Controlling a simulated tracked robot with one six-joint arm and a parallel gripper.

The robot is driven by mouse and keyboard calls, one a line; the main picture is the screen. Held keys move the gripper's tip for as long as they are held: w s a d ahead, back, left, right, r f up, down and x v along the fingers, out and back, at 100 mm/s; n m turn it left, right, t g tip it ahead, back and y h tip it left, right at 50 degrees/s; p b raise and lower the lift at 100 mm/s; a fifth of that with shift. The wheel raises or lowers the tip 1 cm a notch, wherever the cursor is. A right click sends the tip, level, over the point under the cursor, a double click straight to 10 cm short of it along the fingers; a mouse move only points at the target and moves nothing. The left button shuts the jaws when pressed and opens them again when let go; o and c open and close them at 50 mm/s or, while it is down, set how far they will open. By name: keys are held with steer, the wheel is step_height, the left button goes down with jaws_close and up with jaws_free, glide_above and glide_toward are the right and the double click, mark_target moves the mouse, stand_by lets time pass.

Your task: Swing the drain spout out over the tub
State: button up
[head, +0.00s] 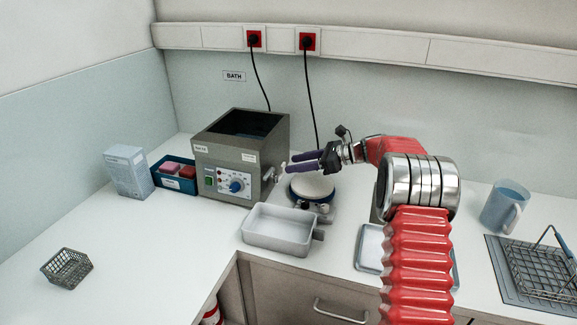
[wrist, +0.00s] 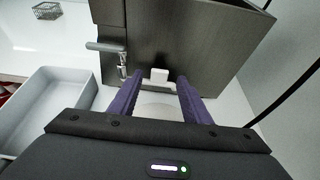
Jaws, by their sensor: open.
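The grey bath (head: 216,175) stands on the counter with its open top up. A metal drain fitting with a spout (wrist: 106,46) is on its side wall, in the wrist view left of my fingers; it is small in the head view (head: 269,178). A small white block (wrist: 159,75) shows between my fingertips, close to the same wall; I cannot tell whether it belongs to the spout. My gripper (head: 288,163) has its purple fingers apart around this block, apparently not touching it. The white tub (head: 279,241) stands in front of the bath's right corner, also left in the wrist view (wrist: 38,113).
A round-topped device (head: 311,187) stands just under my gripper. A blue tray with coloured blocks (head: 174,175) and a box (head: 129,172) are left of the bath. A jug (head: 504,208) and wire rack (head: 540,269) stand right. A small basket (head: 67,268) sits front left.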

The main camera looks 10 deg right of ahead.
mark_target(282, 170)
steer(key=x, duration=0.3)
steer(key=shift+w+a+f, duration=0.1)
steer(key=shift+w+a, duration=0.05)
steer(key=shift+a, duration=0.05)
steer(key=shift+c, duration=0.4)
jaws_close()
